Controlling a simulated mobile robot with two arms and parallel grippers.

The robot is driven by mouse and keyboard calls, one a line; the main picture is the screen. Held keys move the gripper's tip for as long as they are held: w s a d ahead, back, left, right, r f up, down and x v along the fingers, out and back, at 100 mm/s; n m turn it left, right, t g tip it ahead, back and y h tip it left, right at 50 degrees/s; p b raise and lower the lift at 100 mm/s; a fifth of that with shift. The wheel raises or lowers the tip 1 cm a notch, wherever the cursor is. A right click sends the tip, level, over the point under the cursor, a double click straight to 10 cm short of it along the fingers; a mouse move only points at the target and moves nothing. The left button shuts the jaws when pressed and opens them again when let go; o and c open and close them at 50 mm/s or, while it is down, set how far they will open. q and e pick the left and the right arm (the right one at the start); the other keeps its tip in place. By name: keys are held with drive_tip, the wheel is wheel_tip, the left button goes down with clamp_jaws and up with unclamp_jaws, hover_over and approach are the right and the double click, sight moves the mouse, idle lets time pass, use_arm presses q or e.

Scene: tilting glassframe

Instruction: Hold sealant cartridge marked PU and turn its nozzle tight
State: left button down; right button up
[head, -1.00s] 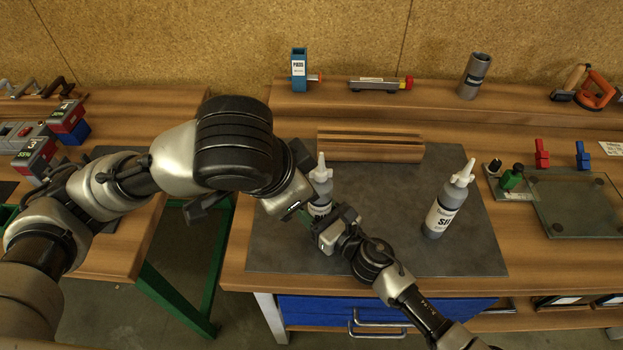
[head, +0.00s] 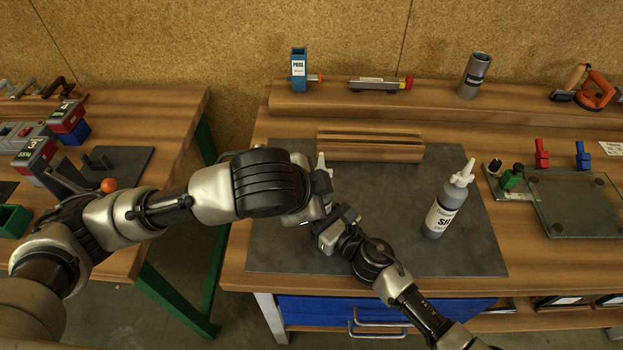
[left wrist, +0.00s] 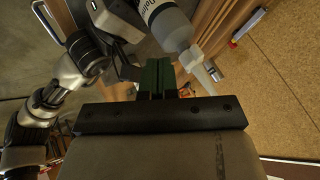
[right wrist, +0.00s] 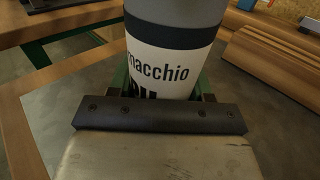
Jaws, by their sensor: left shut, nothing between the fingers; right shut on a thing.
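The PU cartridge (right wrist: 172,55) stands close in front of my right gripper (right wrist: 165,95), which is shut on its body. In the head view only its pale nozzle (head: 322,163) shows clearly. My left arm and right gripper (head: 332,222) hide the rest. My left gripper (left wrist: 157,78) is shut with nothing between its green fingers. In the head view it is near the PU cartridge, mostly hidden by its own wrist, so I cannot tell if it touches.
A second cartridge (head: 443,210), marked SI-something, stands upright right of my grippers on the dark mat (head: 400,255). A grooved wooden block (head: 370,146) lies behind. A glass plate (head: 580,208) with clamps is at the right. The mat's front is clear.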

use_arm(q)
drive_tip(key=shift+w+a, duration=0.15)
drive_tip(key=shift+w, duration=1.05)
drive_tip(key=shift+w+a+m+g+h, duration=0.2)
drive_tip(key=shift+m+g+h, duration=0.1)
drive_tip(key=shift+m, duration=0.3)
drive_tip(key=shift+w+a+m+g+h, duration=0.1)
drive_tip(key=shift+a+m+g+h, duration=0.15)
drive_tip(key=shift+m, duration=0.35)
drive_tip(key=w+m+g, duration=0.1)
drive_tip(key=m+g, duration=0.1)
drive_tip(key=m, duration=0.2)
drive_tip(key=w+m+g+h, duration=0.1)
drive_tip(key=m+g, duration=0.2)
drive_tip(key=m, duration=0.2)
drive_tip(key=w+a+m+g, duration=0.1)
drive_tip(key=m+g, duration=0.2)
drive_tip(key=m, duration=0.2)
drive_tip(key=shift+w+h, duration=0.35)
drive_tip(key=shift+w, duration=0.05)
drive_tip(key=shift+w+d, duration=0.1)
drive_tip(key=shift+w, duration=0.05)
